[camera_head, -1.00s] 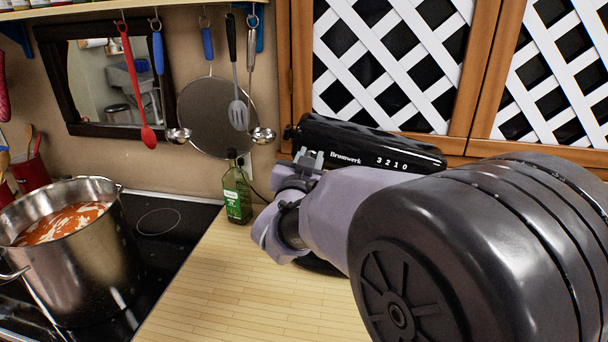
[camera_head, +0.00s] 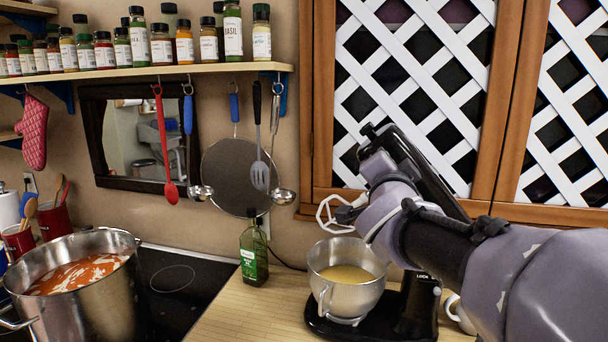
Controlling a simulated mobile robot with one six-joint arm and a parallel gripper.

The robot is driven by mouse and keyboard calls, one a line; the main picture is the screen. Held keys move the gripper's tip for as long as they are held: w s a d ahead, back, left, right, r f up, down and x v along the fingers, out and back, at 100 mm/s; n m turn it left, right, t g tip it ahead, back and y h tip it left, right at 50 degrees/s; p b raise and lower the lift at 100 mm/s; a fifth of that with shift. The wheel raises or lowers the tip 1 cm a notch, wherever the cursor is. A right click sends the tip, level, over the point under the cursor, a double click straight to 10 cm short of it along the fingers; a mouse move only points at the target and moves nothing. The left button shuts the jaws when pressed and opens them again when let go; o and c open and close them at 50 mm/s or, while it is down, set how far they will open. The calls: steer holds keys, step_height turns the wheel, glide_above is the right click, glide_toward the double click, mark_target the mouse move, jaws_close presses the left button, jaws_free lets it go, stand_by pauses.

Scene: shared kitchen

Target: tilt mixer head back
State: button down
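The black stand mixer's head (camera_head: 432,188) is tilted up and back, its front end high against the lattice cabinet door. A pale wire-like beater (camera_head: 333,214) hangs from it, clear of the bowl. The steel mixing bowl (camera_head: 343,291) holds yellowish batter and sits on the black mixer base (camera_head: 362,328). My gripper (camera_head: 374,160) is at the raised front part of the head. Its fingers are not clearly distinguishable there, so their opening and contact cannot be told. My arm hides part of the head and the hinge area.
A steel pot (camera_head: 85,290) of red soup stands on the black cooktop (camera_head: 180,280) at left. A green bottle (camera_head: 253,255) stands left of the bowl. A white cup (camera_head: 459,314) is partly hidden behind my arm. Utensils hang under the spice shelf (camera_head: 150,72). Bare counter lies front left of the mixer.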

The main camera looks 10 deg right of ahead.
steer(key=shift+d+r, duration=0.15)
steer(key=c, duration=1.2)
jaws_free()
steer(key=p+v, duration=0.4)
steer(key=v, duration=1.3)
steer(key=shift+s+p, duration=0.25)
steer(key=shift+p, duration=0.1)
